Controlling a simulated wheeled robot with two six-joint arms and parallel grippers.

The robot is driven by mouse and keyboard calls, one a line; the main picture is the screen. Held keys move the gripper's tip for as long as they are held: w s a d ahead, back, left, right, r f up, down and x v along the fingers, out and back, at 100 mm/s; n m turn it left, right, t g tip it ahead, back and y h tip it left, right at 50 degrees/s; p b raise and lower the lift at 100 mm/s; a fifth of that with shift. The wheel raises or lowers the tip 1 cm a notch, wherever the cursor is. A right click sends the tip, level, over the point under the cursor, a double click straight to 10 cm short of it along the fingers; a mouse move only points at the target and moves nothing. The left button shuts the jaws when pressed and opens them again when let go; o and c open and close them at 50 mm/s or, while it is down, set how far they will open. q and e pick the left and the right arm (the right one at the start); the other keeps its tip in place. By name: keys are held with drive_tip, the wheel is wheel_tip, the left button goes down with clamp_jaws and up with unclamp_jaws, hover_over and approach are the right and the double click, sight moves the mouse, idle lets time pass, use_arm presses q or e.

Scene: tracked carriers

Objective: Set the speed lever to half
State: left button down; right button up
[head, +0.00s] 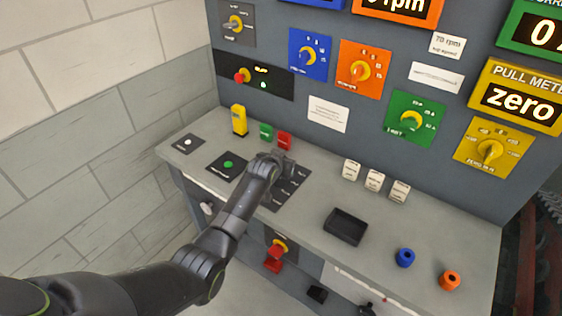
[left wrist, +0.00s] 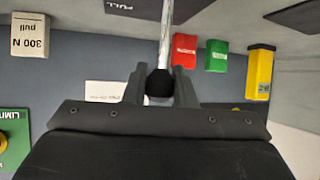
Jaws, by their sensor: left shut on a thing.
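The speed lever (left wrist: 166,40) shows in the left wrist view as a thin metal rod with a black ball knob (left wrist: 160,86) at its end. My left gripper (left wrist: 159,82) has its two fingers on either side of the knob and is shut on it. In the head view my left gripper (head: 278,160) is over the dark lever plate (head: 289,192) on the desk and hides the lever. The plate's markings are too small to read, so the lever's setting cannot be told. My right gripper is in neither view.
Red (head: 284,140) and green (head: 266,131) blocks and a yellow block (head: 239,120) stand behind the gripper. White labelled blocks (head: 374,180), a black tray (head: 345,227), and blue (head: 405,257) and orange (head: 450,280) rings are at right. An upright dial panel rises behind.

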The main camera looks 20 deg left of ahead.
use_arm(q)
drive_tip(key=shift+w+d+r, duration=0.1)
drive_tip(key=shift+w+r, duration=0.05)
drive_tip(key=c, duration=1.5)
unclamp_jaws()
drive_tip(key=shift+c, duration=0.2)
drive_tip(key=o, duration=0.3)
drive_tip(key=shift+w+f, duration=0.1)
drive_tip(key=shift+f, duration=0.1)
drive_tip(key=shift+o, duration=0.2)
drive_tip(key=shift+v, duration=0.85)
drive_tip(key=v, duration=1.5)
drive_tip(key=shift+s+r+b, duration=0.25)
drive_tip(key=shift+s+b, duration=0.1)
drive_tip(key=shift+b, duration=0.05)
